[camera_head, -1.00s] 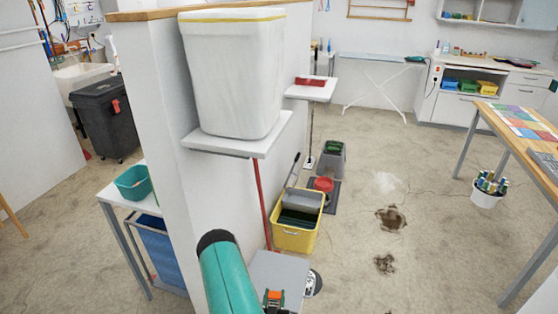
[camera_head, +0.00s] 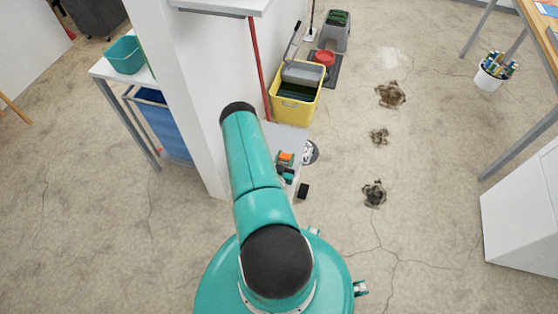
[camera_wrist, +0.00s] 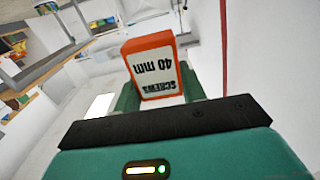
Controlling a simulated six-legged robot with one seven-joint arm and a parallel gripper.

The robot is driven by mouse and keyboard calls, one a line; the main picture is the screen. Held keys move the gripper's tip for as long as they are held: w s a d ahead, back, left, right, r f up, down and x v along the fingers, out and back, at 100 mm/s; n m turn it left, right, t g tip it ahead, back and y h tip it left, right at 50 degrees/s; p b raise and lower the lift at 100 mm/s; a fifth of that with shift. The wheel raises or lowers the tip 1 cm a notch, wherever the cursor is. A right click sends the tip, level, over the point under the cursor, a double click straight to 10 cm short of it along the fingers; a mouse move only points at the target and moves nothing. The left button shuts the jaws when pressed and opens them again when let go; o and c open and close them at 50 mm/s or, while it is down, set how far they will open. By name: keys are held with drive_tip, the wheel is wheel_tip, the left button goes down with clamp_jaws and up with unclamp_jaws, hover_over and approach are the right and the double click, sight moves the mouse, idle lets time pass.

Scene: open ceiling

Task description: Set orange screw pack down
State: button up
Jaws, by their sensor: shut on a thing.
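The orange screw pack (camera_wrist: 147,49) is an orange box with a white face reading "SCREWS 40 mm", upside down in the wrist view. My gripper (camera_wrist: 160,92) is shut on it, with a teal finger on each side. In the head view the small orange pack (camera_head: 286,157) shows at the end of my teal arm, with my gripper (camera_head: 287,169) beside it. Behind them is a pale grey flat surface (camera_head: 285,135) by the wall end. I cannot tell whether the pack touches it.
A yellow mop bucket (camera_head: 297,104) and a grey bin (camera_head: 336,31) stand beyond it. A white shelf (camera_head: 222,6) juts from the partition above. A side table with a teal bowl (camera_head: 125,55) is at left. A white cabinet (camera_head: 522,208) is at right. Floor between is open, with dark stains.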

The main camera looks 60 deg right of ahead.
sight(280, 158)
drive_tip(key=w+f, duration=0.1)
drive_tip(key=w+d+f, duration=0.1)
drive_tip(key=f, duration=0.1)
drive_tip(key=w+f, duration=0.1)
drive_tip(key=shift+d+f, duration=0.3)
drive_tip(key=shift+w+d+f, duration=0.1)
drive_tip(key=shift+w+f, duration=0.1)
drive_tip(key=shift+f, duration=0.8)
drive_tip(key=shift+w+d+f, duration=0.1)
drive_tip(key=shift+w+f, duration=0.1)
drive_tip(key=shift+f, duration=0.75)
drive_tip(key=shift+f, duration=0.1)
drive_tip(key=o, duration=1)
